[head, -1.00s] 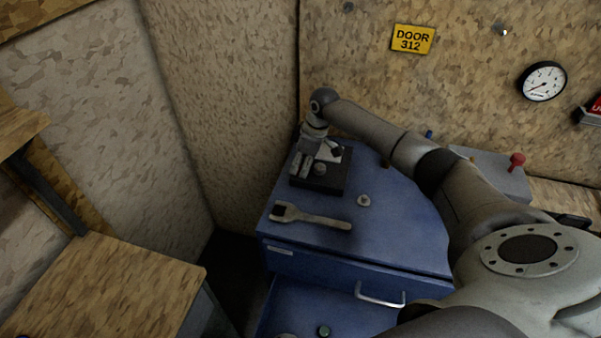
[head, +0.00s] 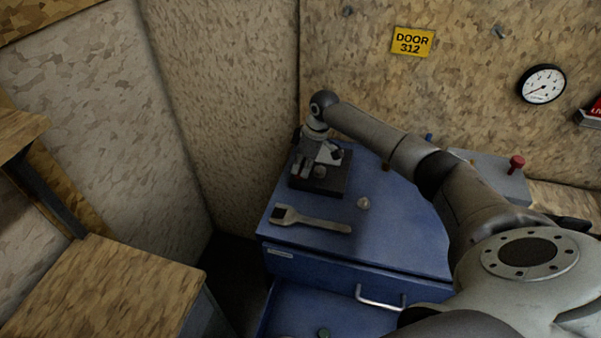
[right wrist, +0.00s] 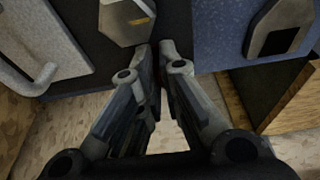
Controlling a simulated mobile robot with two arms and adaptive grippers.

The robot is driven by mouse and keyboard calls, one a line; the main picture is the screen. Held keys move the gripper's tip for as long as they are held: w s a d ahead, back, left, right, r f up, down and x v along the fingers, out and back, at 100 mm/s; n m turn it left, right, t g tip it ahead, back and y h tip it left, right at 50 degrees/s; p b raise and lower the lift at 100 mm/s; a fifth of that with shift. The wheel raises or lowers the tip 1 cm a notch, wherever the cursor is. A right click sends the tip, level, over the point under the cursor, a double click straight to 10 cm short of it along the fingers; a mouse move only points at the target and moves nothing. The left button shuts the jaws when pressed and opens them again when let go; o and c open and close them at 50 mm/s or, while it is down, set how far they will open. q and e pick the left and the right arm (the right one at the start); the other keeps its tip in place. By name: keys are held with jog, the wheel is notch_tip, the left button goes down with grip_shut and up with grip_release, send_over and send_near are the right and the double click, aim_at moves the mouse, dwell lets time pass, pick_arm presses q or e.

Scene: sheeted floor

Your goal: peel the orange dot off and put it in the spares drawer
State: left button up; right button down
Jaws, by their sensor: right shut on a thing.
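My right gripper (head: 307,170) reaches down onto a dark block (head: 333,186) at the back left of the blue cabinet top. In the right wrist view its fingertips (right wrist: 160,47) are nearly together, beside a grey angular piece (right wrist: 122,26) with a small yellowish-brown mark. What the fingers pinch is hidden between the tips. I cannot make out the orange dot clearly. Below the cabinet top a blue drawer (head: 290,312) stands open at the picture's bottom edge; I cannot read its label. My left gripper is out of view.
A wrench (head: 315,222) and a small pale knob-like piece (head: 363,203) lie on the cabinet top. A grey box with a red knob (head: 517,163) stands at right. Walls close in behind and left. A wooden-topped unit (head: 100,285) stands at lower left, with a gap before the cabinet.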

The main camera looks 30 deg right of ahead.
jog(key=shift+r, duration=0.2)
jog(key=shift+r+p, duration=2.35)
jog(key=shift+p, duration=0.05)
jog(key=shift+r, duration=0.1)
jog(key=shift+r+p, duration=1.9)
jog(key=shift+p, duration=0.2)
